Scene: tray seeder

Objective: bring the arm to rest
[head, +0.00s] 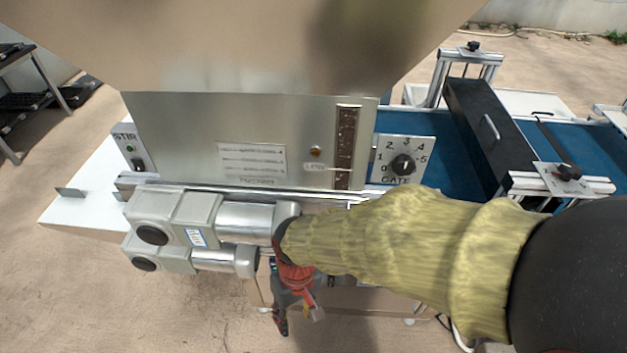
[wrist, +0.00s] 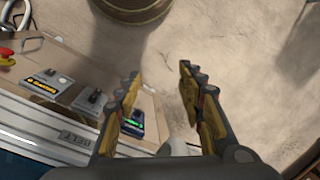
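My arm, in a yellowish fabric sleeve (head: 400,245), reaches from the right across the front of the tray seeder (head: 225,110) in the head view. My gripper (head: 299,316) hangs below the sleeve's end, in front of the machine's lower front side. In the wrist view my gripper (wrist: 159,75) has its two yellow-and-black fingers spread apart. Nothing is between them; sandy ground shows through the gap. The left finger overlaps the edge of a control panel (wrist: 70,60) in the picture; whether it touches cannot be told.
Two motor housings (head: 155,225) stick out close left of my gripper. A gate dial (head: 403,163) sits above the sleeve. A blue belt (head: 450,140) runs to the right. A round brown container (wrist: 130,10) stands on the ground, which is otherwise mostly open.

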